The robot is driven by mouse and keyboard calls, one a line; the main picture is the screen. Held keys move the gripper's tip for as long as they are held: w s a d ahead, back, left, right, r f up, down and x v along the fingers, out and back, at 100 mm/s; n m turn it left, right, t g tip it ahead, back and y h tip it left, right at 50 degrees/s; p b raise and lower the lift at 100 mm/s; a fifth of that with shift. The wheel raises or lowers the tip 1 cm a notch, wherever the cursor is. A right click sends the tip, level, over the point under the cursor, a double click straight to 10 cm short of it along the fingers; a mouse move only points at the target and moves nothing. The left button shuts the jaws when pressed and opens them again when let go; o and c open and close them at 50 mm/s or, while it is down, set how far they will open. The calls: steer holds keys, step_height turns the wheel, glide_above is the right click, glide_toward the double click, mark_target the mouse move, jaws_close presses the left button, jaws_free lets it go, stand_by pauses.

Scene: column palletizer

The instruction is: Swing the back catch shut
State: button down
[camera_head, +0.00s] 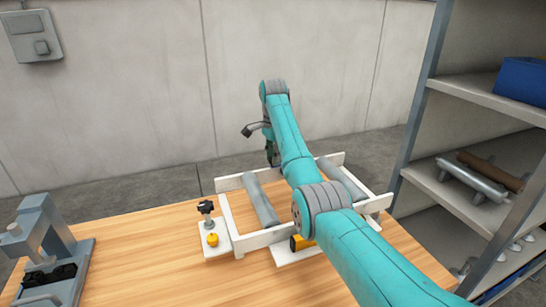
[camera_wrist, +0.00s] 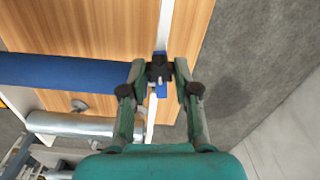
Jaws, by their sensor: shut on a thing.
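In the wrist view, my gripper (camera_wrist: 158,76) has its two fingers closed around a small black knob (camera_wrist: 158,68), which I take to be part of the back catch. A small blue piece (camera_wrist: 161,90) shows just below the knob, beside a narrow white rail (camera_wrist: 165,22). In the head view, my arm reaches over a white frame (camera_head: 228,184) on the bench, and my gripper (camera_head: 272,157) is at the frame's back side. The catch is hidden there behind my arm, so its angle cannot be told.
Grey cylinders (camera_head: 260,200) lie across the frame. A black knob (camera_head: 206,207) on a post and a yellow button (camera_head: 212,239) stand at its left. A grey device (camera_head: 42,240) is on the bench's left. A shelf rack (camera_head: 415,120) stands right. The wooden bench front (camera_head: 180,285) is clear.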

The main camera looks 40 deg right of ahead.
steer(key=shift+m, duration=0.7)
steer(key=c, duration=0.9)
jaws_free()
steer(key=shift+o, duration=0.2)
